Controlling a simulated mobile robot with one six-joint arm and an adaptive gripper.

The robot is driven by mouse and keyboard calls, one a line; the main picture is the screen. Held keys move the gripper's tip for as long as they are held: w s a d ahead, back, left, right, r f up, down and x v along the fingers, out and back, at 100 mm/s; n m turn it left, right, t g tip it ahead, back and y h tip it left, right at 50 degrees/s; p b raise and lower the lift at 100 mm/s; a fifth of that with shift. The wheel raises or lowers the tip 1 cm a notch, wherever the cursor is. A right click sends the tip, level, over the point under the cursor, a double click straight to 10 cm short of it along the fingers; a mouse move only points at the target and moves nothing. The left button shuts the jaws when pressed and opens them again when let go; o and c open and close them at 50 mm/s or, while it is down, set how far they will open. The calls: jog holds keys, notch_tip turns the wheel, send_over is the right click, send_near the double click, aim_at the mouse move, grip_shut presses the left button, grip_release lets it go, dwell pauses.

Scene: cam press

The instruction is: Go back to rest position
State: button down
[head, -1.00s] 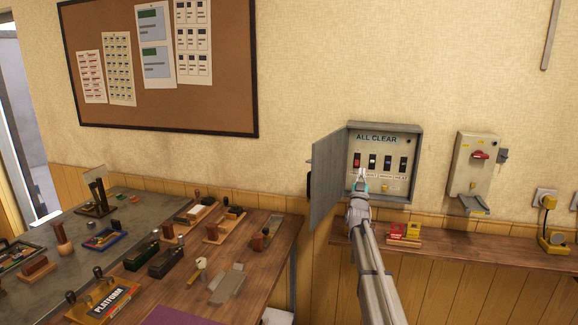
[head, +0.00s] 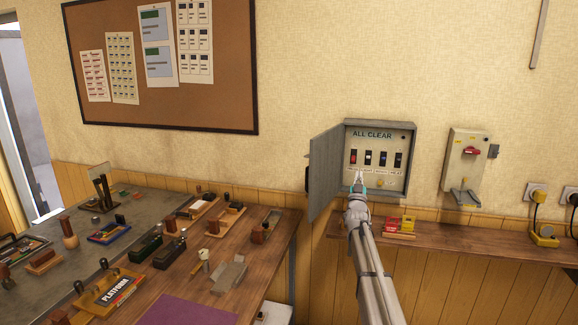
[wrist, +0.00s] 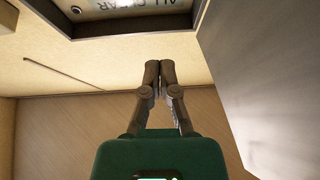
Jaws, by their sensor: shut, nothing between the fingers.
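My gripper (head: 360,180) is in front of the lower part of a grey wall box (head: 407,150) marked "ALL CLEAR". The box's door (head: 325,172) stands open to the left. A row of several switches (head: 368,158) shows inside, one of them with red. In the wrist view my gripper (wrist: 159,64) has its fingertips together with nothing between them. The box's edge (wrist: 125,32) shows above the fingers there, and the open door (wrist: 250,70) stands on the right. I cannot tell from the head view whether the fingertips touch the box.
A wooden shelf (head: 470,245) runs along the wall below, with small red and yellow boxes (head: 400,226) on it. A second wall box (head: 466,160) with a red handle hangs to the right. A workbench (head: 190,285) crowded with stamps and tools fills the left.

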jog(key=s+a+f+n+g+y, duration=0.2)
jog(key=s+a+f+g+y, duration=0.15)
jog(key=s+f+g, duration=0.45)
jog(key=s+a+f+n+g+y, duration=0.15)
jog(key=s+a+f+g, duration=0.35)
jog(key=s+f, duration=0.7)
jog(key=s+f+g, duration=0.2)
jog(key=s+g, duration=0.1)
jog(key=s, duration=0.7)
jog(key=s+f+g, duration=0.3)
jog(key=s+g, duration=0.1)
jog(key=s, duration=0.6)
jog(key=s+a+f+m+g, duration=0.1)
jog(key=s+f+g, duration=0.2)
jog(key=s, duration=0.8)
jog(key=shift+f+g, duration=0.15)
jog(key=shift+g, duration=0.25)
jog(key=shift+w, duration=0.2)
